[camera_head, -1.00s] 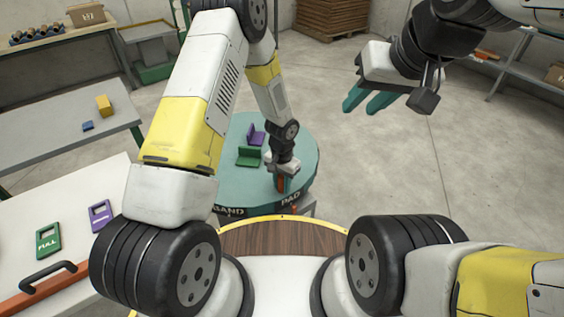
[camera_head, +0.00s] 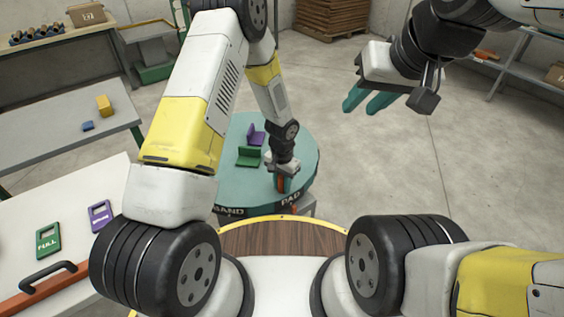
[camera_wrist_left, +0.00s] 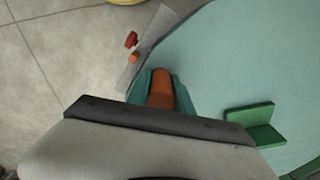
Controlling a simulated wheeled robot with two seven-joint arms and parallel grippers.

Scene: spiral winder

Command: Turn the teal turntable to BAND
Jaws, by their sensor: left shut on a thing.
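The teal turntable (camera_head: 302,165) stands in the middle of the head view, with the words BAND (camera_head: 229,211) and PAD (camera_head: 291,203) on its near rim. In the left wrist view its teal top (camera_wrist_left: 225,65) fills the right side. My left gripper (camera_head: 283,184) is at the turntable's near edge, shut on an orange handle (camera_wrist_left: 161,88) that shows between its teal fingers. My right gripper (camera_head: 370,99) is open and empty, high up to the right of the turntable.
A green bracket (camera_head: 248,157) and a purple bracket (camera_head: 255,137) sit on the turntable. A red and an orange button (camera_wrist_left: 133,48) show beside its rim. At left, a white table (camera_head: 70,215) carries green and purple tags. Bare floor lies to the right.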

